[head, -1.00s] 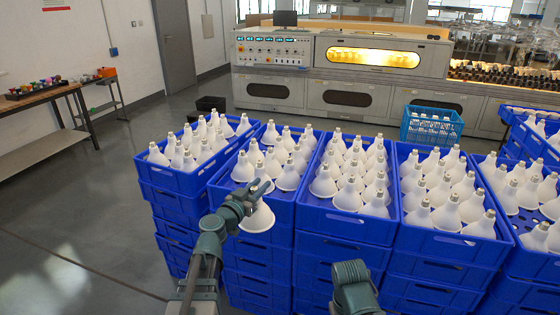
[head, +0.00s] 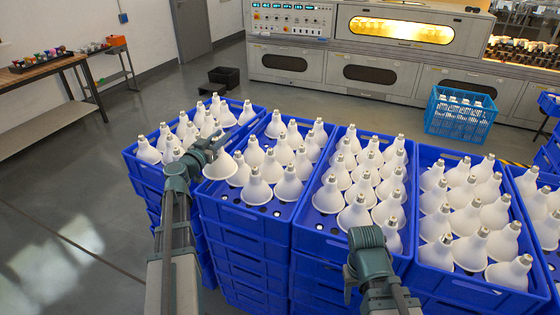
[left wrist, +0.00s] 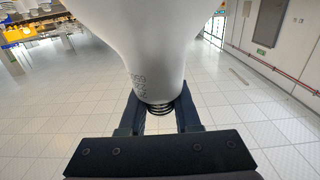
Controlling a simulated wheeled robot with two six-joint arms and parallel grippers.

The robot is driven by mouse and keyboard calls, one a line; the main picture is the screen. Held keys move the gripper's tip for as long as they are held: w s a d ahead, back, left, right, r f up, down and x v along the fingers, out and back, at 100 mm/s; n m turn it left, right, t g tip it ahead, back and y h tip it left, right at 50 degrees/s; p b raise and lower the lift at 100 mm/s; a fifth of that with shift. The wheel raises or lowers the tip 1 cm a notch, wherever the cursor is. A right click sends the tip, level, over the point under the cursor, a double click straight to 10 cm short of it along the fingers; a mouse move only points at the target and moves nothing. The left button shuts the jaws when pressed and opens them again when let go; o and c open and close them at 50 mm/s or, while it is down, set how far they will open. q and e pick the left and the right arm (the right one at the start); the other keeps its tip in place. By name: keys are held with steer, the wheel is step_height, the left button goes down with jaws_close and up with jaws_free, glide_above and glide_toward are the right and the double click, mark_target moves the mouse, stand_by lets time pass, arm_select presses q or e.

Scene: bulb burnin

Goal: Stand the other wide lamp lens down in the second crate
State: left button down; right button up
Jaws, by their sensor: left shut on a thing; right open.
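My left gripper (head: 215,143) is shut on the cap of a white wide lamp (head: 219,167), lens downward and slightly tilted. In the left wrist view the lamp's white body (left wrist: 150,45) fills the top, with its threaded cap (left wrist: 158,108) between the fingers. The held lamp shows over the left rim of the second crate (head: 245,225) from the left; its exact height is hard to tell. That blue crate holds several lamps standing cap up, with bare slots along its front. My right gripper (head: 367,240) is low at front right, empty; its fingertips are hard to make out.
The first crate (head: 140,172) of lamps stands left of the second. More full crates (head: 345,243) stand to the right, close together. A light blue basket (head: 460,118) and a lit oven (head: 400,30) are behind. Open floor (head: 70,220) lies at left.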

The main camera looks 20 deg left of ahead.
mark_target(224, 163)
arm_select(q)
steer(key=shift+f+b, duration=4.95)
steer(key=shift+b, duration=0.05)
steer(key=shift+f+b, duration=0.6)
steer(key=c, duration=0.6)
jaws_free()
steer(key=shift+r, duration=0.15)
